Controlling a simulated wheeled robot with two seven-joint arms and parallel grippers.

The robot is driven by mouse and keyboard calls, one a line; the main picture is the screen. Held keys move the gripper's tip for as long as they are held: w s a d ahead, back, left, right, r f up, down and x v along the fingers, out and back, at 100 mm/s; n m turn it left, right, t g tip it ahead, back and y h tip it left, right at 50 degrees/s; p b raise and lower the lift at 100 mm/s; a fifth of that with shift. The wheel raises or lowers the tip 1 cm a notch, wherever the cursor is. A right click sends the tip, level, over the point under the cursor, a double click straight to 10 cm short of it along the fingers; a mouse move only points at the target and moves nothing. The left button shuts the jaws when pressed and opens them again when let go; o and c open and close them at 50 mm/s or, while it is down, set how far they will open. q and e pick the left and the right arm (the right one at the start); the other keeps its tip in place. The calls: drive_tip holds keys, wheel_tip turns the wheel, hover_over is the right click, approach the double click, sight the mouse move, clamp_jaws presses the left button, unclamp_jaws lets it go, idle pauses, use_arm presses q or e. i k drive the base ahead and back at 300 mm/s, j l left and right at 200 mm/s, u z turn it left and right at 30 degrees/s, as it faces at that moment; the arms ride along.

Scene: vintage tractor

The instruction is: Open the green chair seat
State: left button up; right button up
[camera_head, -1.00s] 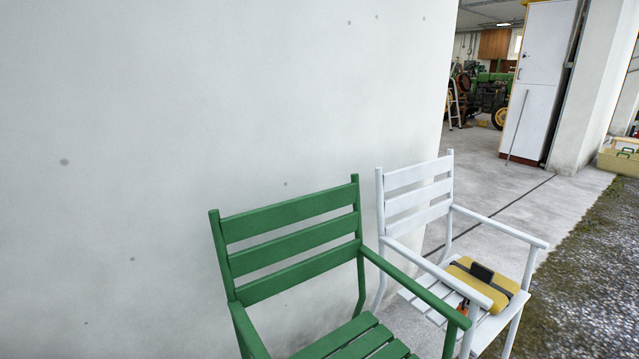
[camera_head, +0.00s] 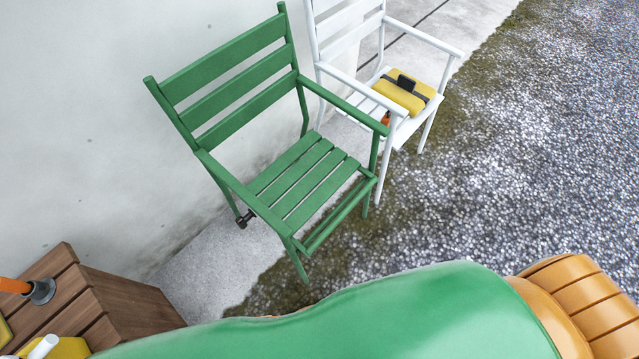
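The green chair (camera_head: 235,110) stands by the white wall, with a slatted back and two armrests. Its green slatted seat (camera_head: 300,182) lies roughly flat between the armrests. A gap shows between the slats and a green rail (camera_head: 340,212) at the seat's right side in the picture. A small black knob-like thing (camera_head: 245,219) shows beside the lower left of the seat; I cannot tell whether it is attached. Neither of my grippers is in view.
A white chair (camera_head: 390,46) stands close behind on the right, with a yellow, black-strapped item (camera_head: 404,92) on its seat. A wooden box-like piece (camera_head: 125,302) is at lower left, with an orange-handled thing (camera_head: 16,286) on it. Gravel ground (camera_head: 520,160) lies open to the right.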

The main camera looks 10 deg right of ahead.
sight(314, 202)
drive_tip(key=i+l, duration=0.1)
drive_tip(key=l, duration=0.65)
drive_tip(key=i+l, duration=0.1)
drive_tip(key=l, duration=0.6)
